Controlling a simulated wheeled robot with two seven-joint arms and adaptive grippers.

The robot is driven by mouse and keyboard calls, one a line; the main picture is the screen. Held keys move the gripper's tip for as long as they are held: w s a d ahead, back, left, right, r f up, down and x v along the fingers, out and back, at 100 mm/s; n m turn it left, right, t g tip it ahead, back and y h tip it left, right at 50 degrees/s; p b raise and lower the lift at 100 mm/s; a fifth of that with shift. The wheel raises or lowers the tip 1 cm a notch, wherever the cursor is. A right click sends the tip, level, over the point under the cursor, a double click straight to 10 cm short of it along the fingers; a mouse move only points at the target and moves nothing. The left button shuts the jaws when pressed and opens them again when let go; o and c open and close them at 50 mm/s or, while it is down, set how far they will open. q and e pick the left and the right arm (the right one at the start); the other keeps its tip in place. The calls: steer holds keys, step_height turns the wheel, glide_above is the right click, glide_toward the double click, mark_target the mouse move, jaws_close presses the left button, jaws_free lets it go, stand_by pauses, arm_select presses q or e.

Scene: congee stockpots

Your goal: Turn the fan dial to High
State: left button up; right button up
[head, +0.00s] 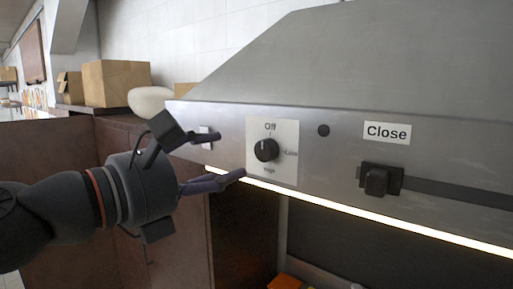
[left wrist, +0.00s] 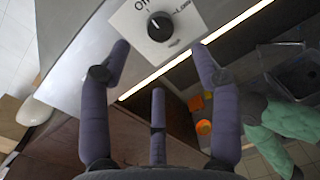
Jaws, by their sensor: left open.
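The fan dial (head: 266,150) is a round black knob on a white plate (head: 286,134) on the front of the steel hood. The plate reads Off at the top, Low at the right and High at the bottom. The knob's white mark points up toward Off. My left gripper (head: 228,157) is open and empty, just left of the plate, its purple fingers pointing at the dial. In the left wrist view the dial (left wrist: 160,27) lies ahead, beyond and between the spread fingertips (left wrist: 160,62), with no visible contact.
A black slider (head: 376,181) under a Close label (head: 387,132) sits right of the dial. A lit strip (head: 350,208) runs along the hood's lower edge. Cardboard boxes (head: 116,83) and a white bowl (head: 150,101) stand at the left.

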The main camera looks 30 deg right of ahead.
mark_target(262, 151)
arm_select(q)
steer(key=p+x, duration=0.1)
steer(key=x, duration=0.8)
steer(key=shift+w+d+f+p, duration=0.1)
steer(key=shift+w+d+p, duration=0.05)
steer(key=shift+d+p, duration=0.25)
steer(key=shift+a, duration=0.1)
steer(key=c, duration=1.1)
